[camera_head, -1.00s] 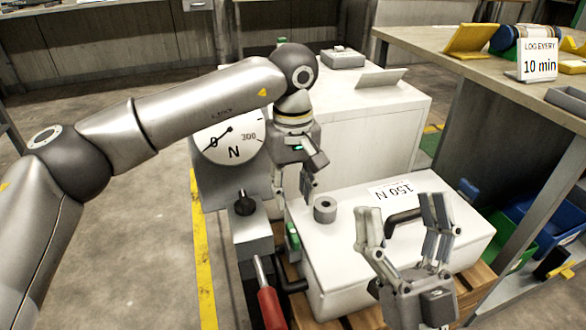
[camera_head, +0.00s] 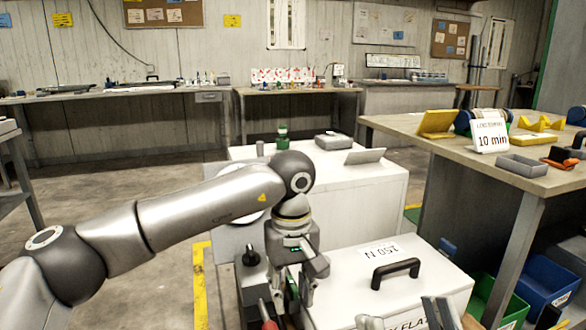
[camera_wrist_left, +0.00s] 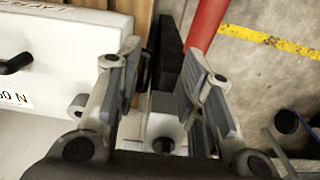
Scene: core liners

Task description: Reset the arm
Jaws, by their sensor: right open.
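My left arm reaches in from the left in the head view. Its gripper (camera_head: 293,290) points down in front of the white machine, beside a black knob (camera_head: 250,257). In the left wrist view its two fingers (camera_wrist_left: 160,82) stand apart, with nothing visibly gripped. A dark bar (camera_wrist_left: 168,50) shows beyond the gap between them, and a red handle (camera_wrist_left: 207,25) lies past the fingers. My right gripper (camera_head: 402,318) shows only as fingertips at the bottom edge of the head view, spread apart, in front of the white lidded box (camera_head: 435,278).
The white box has a black handle (camera_head: 395,270) and a "150 N" label. A workbench (camera_head: 400,124) with a "10 min" sign (camera_head: 490,136) stands at right, with green and blue bins (camera_head: 548,282) below. Open floor (camera_head: 130,235) lies left of the yellow line (camera_head: 200,285).

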